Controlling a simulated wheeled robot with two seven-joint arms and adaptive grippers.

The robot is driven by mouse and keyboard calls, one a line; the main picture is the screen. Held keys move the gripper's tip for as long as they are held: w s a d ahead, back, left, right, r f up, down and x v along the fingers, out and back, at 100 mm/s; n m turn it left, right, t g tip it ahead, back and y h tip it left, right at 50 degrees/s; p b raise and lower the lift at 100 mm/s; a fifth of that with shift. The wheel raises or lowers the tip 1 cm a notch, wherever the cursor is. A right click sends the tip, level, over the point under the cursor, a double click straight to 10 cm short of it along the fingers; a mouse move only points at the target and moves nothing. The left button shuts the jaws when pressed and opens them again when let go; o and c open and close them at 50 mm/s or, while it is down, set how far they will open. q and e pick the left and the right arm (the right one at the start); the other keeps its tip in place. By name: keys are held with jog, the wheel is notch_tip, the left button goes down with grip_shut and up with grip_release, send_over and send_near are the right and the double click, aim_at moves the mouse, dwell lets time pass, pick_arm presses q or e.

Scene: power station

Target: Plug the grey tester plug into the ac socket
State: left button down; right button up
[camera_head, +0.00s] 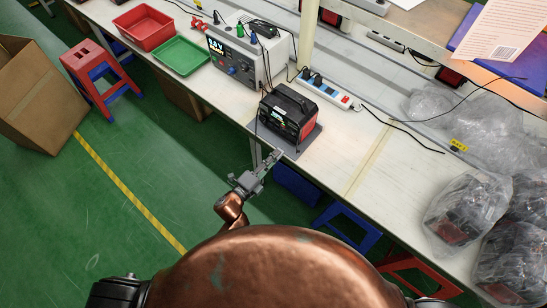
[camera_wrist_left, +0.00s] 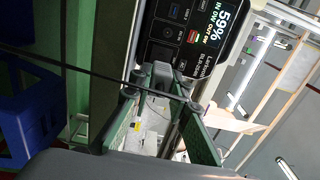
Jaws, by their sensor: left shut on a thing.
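The power station (camera_head: 288,112), a black and red box with a handle, stands on a grey mat near the table's front edge. Its panel, with a lit screen (camera_wrist_left: 208,22) reading 59%, fills the upper middle of the left wrist view. My left gripper (camera_head: 272,158) is at the table edge, just in front of the station. In the wrist view its fingers (camera_wrist_left: 160,110) are shut on the grey plug (camera_wrist_left: 154,76), close to the panel. Whether the plug touches the panel I cannot tell. The ac socket is not clearly visible. My right gripper is not in view.
A thin black cable (camera_wrist_left: 70,67) crosses the wrist view in front of the fingers. The grey tester box (camera_head: 247,58) stands left behind the station, and a power strip (camera_head: 325,90) lies behind it. Bagged units (camera_head: 465,208) lie at right. A bare tabletop strip is right of the station.

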aim_at(281, 150)
pick_arm(q)
jog(key=shift+b+x, duration=0.75)
jog(key=shift+x, duration=1.8)
jog(key=shift+w, duration=0.15)
jog(key=shift+w+d, duration=0.15)
jog(key=shift+w, duration=0.05)
jog(key=shift+w+d, duration=0.2)
jog(key=shift+w, duration=0.05)
jog(key=shift+w+d, duration=0.15)
